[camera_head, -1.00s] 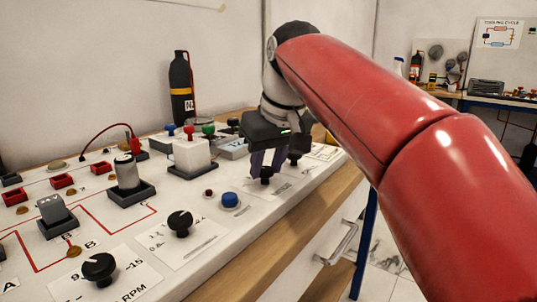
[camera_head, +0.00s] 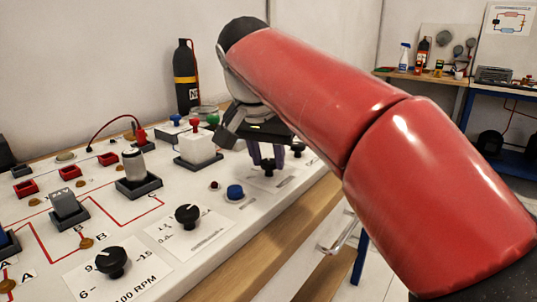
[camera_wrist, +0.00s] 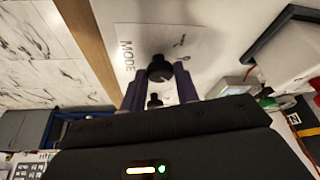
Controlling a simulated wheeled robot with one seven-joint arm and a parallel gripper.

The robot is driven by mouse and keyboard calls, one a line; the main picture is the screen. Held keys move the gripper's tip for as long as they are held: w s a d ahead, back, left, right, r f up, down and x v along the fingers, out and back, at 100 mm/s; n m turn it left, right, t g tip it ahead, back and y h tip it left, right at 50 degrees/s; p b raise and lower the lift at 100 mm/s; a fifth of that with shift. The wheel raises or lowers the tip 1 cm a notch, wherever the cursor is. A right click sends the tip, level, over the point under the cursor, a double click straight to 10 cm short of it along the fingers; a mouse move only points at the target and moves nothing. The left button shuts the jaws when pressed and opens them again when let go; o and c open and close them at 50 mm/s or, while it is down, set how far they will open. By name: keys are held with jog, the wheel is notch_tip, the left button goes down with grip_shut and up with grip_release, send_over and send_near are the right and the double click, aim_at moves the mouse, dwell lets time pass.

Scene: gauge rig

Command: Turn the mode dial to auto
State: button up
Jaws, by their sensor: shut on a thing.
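The mode dial (camera_wrist: 160,68) is a small black knob on a white card printed "MODE" in the wrist view. It also shows in the head view (camera_head: 267,170), below my gripper (camera_head: 267,160). The purple fingers of my gripper (camera_wrist: 158,74) stand on both sides of this knob and are shut on it. The card carries small marks to one side of the knob, too small to read. The dial's pointer and the word auto cannot be made out.
A second black knob (camera_head: 297,148) stands just beyond my gripper.

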jog(key=shift+m, duration=0.6)
jog(key=o, duration=1)
jog(key=shift+c, duration=0.2)
jog(key=shift+a, duration=0.1)
jog(key=v, duration=0.7)
jog(key=shift+a+r, duration=0.15)
jog(key=shift+r, duration=0.2)
